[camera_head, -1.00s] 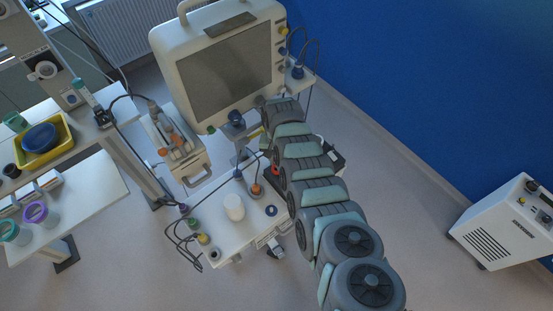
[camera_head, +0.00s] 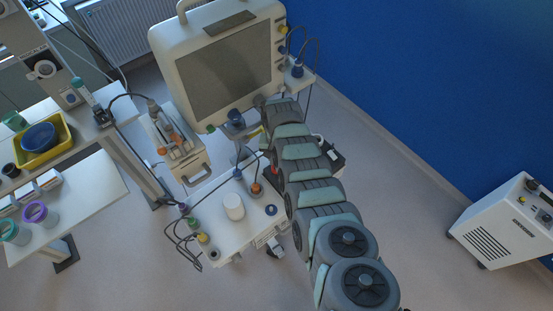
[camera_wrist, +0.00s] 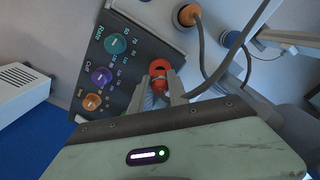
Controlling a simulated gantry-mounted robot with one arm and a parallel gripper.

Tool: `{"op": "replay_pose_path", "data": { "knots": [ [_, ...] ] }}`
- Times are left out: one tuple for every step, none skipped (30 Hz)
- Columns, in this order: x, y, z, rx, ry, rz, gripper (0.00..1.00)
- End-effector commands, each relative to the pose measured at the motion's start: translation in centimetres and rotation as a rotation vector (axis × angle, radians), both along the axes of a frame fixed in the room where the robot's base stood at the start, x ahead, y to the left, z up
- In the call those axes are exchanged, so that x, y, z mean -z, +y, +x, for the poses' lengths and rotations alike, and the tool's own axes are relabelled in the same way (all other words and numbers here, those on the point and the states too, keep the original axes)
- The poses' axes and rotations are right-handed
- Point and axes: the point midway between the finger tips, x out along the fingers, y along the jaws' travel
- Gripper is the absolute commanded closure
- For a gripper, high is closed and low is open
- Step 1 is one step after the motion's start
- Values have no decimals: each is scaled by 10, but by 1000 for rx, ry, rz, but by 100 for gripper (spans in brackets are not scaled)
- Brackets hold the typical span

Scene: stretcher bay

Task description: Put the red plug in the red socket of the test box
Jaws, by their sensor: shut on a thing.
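My gripper (camera_wrist: 161,88) is shut on the red plug (camera_wrist: 159,66), which shows as a red rounded piece at and beyond the fingertips, over the panel's right part. I see no separate red socket; it may be hidden by the plug or out of frame. I cannot tell whether the plug touches the panel. In the head view my arm hides the gripper, plug and most of the box.
A grey cable (camera_wrist: 208,60) loops close to the right of my fingers, from an orange connector (camera_wrist: 187,14). In the head view, a white trolley top (camera_head: 218,240) holds a white jar (camera_head: 233,206) and several small pieces. A large monitor (camera_head: 225,75) stands behind.

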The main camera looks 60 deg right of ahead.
Motion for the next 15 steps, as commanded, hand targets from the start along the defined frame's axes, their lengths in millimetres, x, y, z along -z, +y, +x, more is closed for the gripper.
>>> {"op": "replay_pose_path", "data": {
  "knots": [
    [2,0,0,0,0,0,100],
    [3,0,0,0,0,0,100],
    [4,0,0,0,0,0,100],
    [4,0,0,0,0,0,100],
    [5,0,0,0,0,0,100],
    [6,0,0,0,0,0,100],
    [7,0,0,0,0,0,100],
    [7,0,0,0,0,0,100],
    [8,0,0,0,0,0,100],
    [9,0,0,0,0,0,100],
    [9,0,0,0,0,0,100],
    [10,0,0,1,0,0,100],
    [11,0,0,1,0,0,100],
    [12,0,0,1,0,0,100],
    [12,0,0,1,0,0,100]
  ]
}}
